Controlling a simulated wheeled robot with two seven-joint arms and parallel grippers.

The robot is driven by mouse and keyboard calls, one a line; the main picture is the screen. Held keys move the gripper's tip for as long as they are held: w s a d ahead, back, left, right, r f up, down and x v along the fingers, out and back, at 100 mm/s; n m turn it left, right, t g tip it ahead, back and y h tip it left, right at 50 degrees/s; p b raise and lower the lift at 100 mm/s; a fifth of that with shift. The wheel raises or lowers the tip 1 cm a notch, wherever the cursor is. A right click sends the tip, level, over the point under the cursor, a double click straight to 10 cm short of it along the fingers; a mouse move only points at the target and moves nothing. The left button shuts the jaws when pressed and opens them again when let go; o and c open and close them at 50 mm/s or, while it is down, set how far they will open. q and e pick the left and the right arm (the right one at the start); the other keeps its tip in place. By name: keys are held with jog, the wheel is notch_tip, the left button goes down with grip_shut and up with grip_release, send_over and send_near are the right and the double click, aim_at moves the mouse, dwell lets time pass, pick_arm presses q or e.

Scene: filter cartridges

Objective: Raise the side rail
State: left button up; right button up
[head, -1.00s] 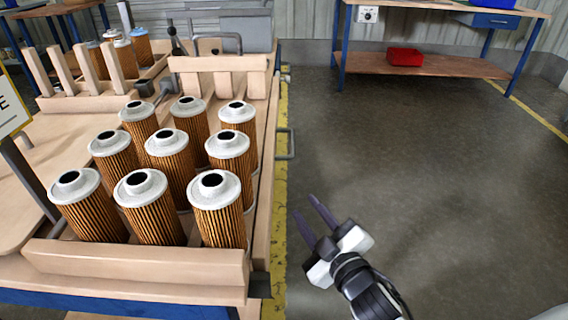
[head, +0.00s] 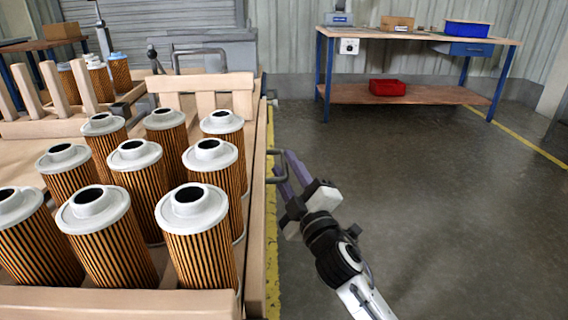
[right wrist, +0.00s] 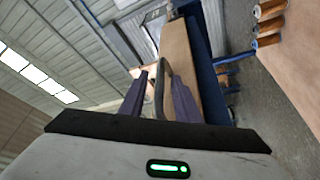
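The side rail (head: 257,225) is a long pale wooden board along the right side of the cartridge tray. A grey metal handle (head: 269,178) sticks out from its outer face. In the right wrist view the handle (right wrist: 161,88) stands between the two purple fingers, with gaps visible on both sides. My right gripper (head: 284,158) is open around or just in front of the handle; I cannot tell how deep the handle sits between the fingers. The wooden board (right wrist: 178,65) shows beyond it. My left gripper is not in view.
Several orange pleated filter cartridges (head: 135,185) with white caps stand in the tray, close inside the rail. The floor (head: 420,210) to the right is clear. A workbench (head: 410,95) with a red bin (head: 387,88) stands at the back.

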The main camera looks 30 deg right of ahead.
aim_at(284, 162)
jog(key=shift+x, duration=0.85)
